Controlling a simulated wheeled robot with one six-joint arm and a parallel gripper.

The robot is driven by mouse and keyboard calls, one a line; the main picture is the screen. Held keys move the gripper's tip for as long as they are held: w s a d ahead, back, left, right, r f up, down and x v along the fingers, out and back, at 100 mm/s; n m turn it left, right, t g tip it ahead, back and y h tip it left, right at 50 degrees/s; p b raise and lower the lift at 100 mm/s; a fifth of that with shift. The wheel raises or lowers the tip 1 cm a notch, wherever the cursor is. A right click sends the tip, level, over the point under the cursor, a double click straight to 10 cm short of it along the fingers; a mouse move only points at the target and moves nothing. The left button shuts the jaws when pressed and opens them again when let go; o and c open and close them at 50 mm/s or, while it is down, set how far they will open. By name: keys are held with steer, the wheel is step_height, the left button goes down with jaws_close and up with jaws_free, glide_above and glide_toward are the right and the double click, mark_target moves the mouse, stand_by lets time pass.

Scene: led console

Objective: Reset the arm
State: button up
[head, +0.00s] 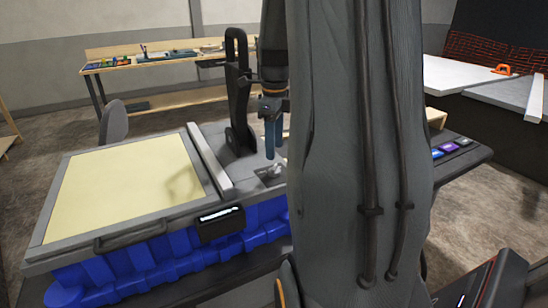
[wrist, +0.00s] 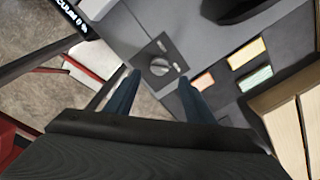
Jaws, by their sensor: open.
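My gripper (head: 272,145) hangs fingers-down above the console, right of the black upright lever (head: 238,95). Its two blue fingers (wrist: 160,79) are apart with nothing between them. A round silver knob on a dark square plate (wrist: 160,66) lies on the grey console surface just beyond the fingertips in the wrist view. In the head view the knob (head: 271,172) shows below the fingers. The fingers look clear of it. My own arm hides the console's right middle part in the head view.
The console has a pale yellow panel (head: 130,183) in a grey frame and a blue base (head: 150,260). Lit buttons (head: 450,148) stand at its right end. Coloured pads (wrist: 246,53) lie right of the knob. A wooden workbench (head: 160,62) stands behind.

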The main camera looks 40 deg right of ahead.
steer(key=shift+r, duration=0.5)
steer(key=a+n, duration=0.2)
steer(key=a, duration=0.1)
steer(key=a+f+n, duration=0.1)
steer(key=a+n, duration=0.2)
steer(key=a+f+n, duration=0.1)
steer(key=a+n, duration=0.2)
steer(key=shift+w+f+t, duration=0.2)
steer(key=shift+w+t, duration=0.05)
steer(key=shift+t, duration=0.15)
steer(key=a+n, duration=0.2)
steer(key=s+a+f+n, duration=0.1)
steer(key=a+n, duration=0.2)
steer(key=a+f+n, duration=0.1)
steer(key=a+n, duration=0.2)
steer(key=shift+s+a+f+t, duration=0.1)
steer(key=shift+s+a+t, duration=0.1)
steer(key=shift+t, duration=0.1)
steer(key=s+a+f+n, duration=0.4)
steer(key=s+a+n, duration=0.4)
steer(key=a+n, duration=0.3)
steer(key=shift+s+f+n, duration=0.25)
steer(key=shift+f+n, duration=0.1)
steer(key=shift+n, duration=1.05)
